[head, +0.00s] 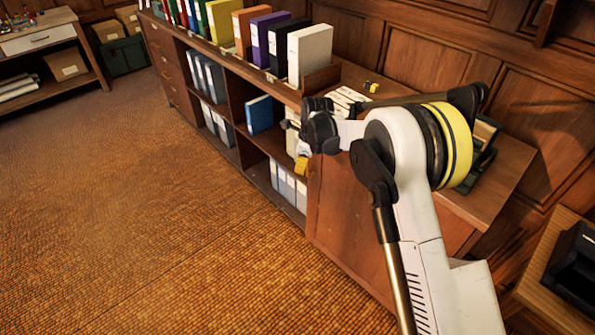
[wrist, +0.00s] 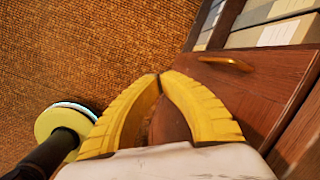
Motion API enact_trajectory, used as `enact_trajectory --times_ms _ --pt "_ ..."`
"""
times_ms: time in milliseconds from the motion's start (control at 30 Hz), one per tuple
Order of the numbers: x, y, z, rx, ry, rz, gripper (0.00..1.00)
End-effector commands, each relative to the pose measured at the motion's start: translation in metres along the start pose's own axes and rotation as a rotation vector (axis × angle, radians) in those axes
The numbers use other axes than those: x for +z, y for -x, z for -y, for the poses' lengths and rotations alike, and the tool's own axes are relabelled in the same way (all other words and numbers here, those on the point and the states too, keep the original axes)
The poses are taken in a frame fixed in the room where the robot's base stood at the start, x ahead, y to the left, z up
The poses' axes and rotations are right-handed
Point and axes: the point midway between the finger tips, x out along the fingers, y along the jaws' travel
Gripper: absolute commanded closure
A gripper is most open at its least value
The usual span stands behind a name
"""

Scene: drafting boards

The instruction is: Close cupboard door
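The cupboard door (head: 350,225) is a reddish-brown wooden panel at the right end of the long low shelf unit. In the head view its face looks nearly in line with the shelf fronts; I cannot tell whether it stands slightly ajar. The wrist view shows the door (wrist: 275,88) with a brass bar handle (wrist: 228,62) near its shelf-side edge. My gripper (head: 302,166) is by the door's upper left corner, its arm partly covering the cupboard. In the wrist view the yellow fingers (wrist: 160,79) meet at their tips with nothing held. Contact with the door is unclear.
Open shelves with binders (head: 288,186) stand left of the door. More binders (head: 309,52) line the top. A panelled wall (head: 430,45) runs behind. A side table (head: 560,235) is at the right. The woven floor (head: 150,210) in front is clear.

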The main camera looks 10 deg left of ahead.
Motion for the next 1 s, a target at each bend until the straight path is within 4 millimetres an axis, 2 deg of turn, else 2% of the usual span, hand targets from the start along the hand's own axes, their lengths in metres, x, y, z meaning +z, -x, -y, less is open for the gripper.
enact_trajectory --times_ms 200,433,633,767,800,1000 --pt "-0.006 -0.032 -0.008 -0.115 0.788 -0.128 1.00" --pt "-0.011 -0.051 -0.017 -0.141 1.693 -0.377 1.00" --pt "-0.012 -0.057 -0.029 -0.025 2.463 -0.674 1.00" --pt "-0.010 -0.056 -0.039 0.158 2.935 -0.910 1.00" --pt "-0.009 -0.054 -0.042 -0.225 -2.891 0.931 1.00" --pt "-0.002 -0.044 -0.061 -0.501 -2.071 0.810 1.00"
